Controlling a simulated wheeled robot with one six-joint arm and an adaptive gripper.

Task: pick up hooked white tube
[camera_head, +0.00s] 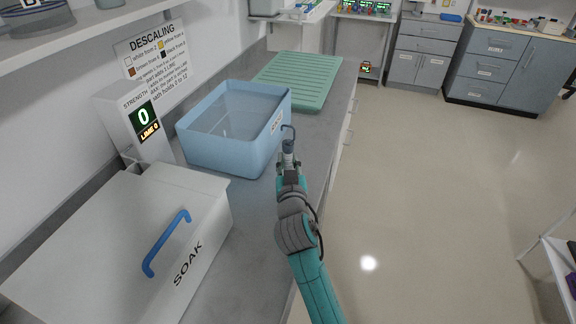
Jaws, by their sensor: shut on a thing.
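My gripper (289,163) is at the end of my teal arm, over the counter's front edge, just right of the blue bin. It is shut on a thin hooked tube (294,132) that stands up from the jaws and curves over to the left at its top. The tube looks blue-grey here rather than white, and its lower end is hidden in the jaws. The light blue bin (196,152) stands open on the counter, with a faint pale shape inside that I cannot make out.
A white SOAK box (100,235) with a blue handle (165,243) stands at the near left. A green ribbed mat (300,78) lies beyond the bin. The floor at right is open.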

